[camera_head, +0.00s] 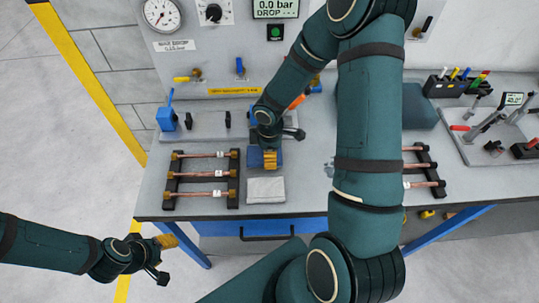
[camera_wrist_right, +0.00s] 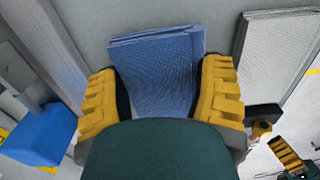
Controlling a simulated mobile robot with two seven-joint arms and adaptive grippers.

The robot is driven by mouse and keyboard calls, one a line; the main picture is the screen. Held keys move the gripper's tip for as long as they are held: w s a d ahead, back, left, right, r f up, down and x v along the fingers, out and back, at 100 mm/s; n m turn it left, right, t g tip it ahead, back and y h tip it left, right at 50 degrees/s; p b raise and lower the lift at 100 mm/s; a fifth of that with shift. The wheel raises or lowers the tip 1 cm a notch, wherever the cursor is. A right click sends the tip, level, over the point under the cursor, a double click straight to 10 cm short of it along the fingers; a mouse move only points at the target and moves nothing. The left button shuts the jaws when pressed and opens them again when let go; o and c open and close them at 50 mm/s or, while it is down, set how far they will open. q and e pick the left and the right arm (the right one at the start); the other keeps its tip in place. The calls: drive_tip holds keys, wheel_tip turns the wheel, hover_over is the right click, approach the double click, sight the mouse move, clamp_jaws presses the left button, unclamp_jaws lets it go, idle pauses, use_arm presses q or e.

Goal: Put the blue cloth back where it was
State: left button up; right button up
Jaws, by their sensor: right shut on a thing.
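The blue cloth (camera_wrist_right: 158,72) is a folded, textured piece between the two yellow fingers of my right gripper (camera_wrist_right: 160,97) in the wrist view. My right gripper is shut on it. In the head view a strip of the blue cloth (camera_head: 255,159) shows beside the yellow fingers of my right gripper (camera_head: 270,159), over the bench just behind a grey folded cloth (camera_head: 266,190). Whether the blue cloth touches the bench is not clear. My left gripper (camera_head: 166,243) is off the bench at the lower left; its finger opening cannot be made out.
A black rack with copper tubes (camera_head: 202,172) stands left of the grey cloth. Another rack (camera_head: 424,173) is partly hidden behind my right arm. A blue clamp fixture (camera_head: 166,118) stands at the back left. A tool tray (camera_head: 490,135) lies far right.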

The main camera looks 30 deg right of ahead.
drive_tip(key=shift+f, duration=0.6)
drive_tip(key=shift+r, duration=0.1)
drive_tip(key=o, duration=1.1)
wheel_tip(320, 180, up, 12)
drive_tip(key=shift+p, duration=1.05)
